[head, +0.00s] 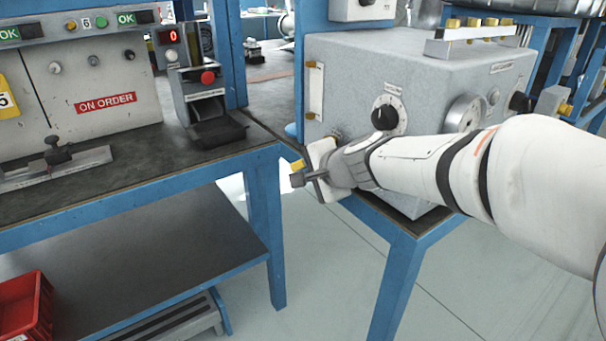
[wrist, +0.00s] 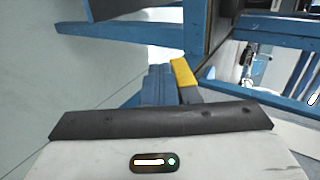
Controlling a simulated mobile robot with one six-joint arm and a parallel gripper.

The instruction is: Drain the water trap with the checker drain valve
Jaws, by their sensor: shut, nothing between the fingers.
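The checker is a grey box (head: 356,68) on the right-hand bench, with a black knob on a round dial (head: 385,118) and a gauge (head: 462,112). On its left side is a pale upright strip with brass fittings (head: 315,90), perhaps the water trap; I cannot tell. My gripper (head: 297,173) is at the box's lower front left corner, pointing left over the gap between the benches. It is shut and empty, with a yellow patch near its tip. In the wrist view, its fingers (wrist: 171,76) are together. I cannot make out the drain valve; my wrist may hide it.
The left bench (head: 120,178) carries a panel marked ON ORDER (head: 105,103), a small device with a red button (head: 207,77) and a clamp on a metal bar (head: 58,152). A red bin (head: 40,310) is low at left. Open floor (head: 330,280) lies between the benches.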

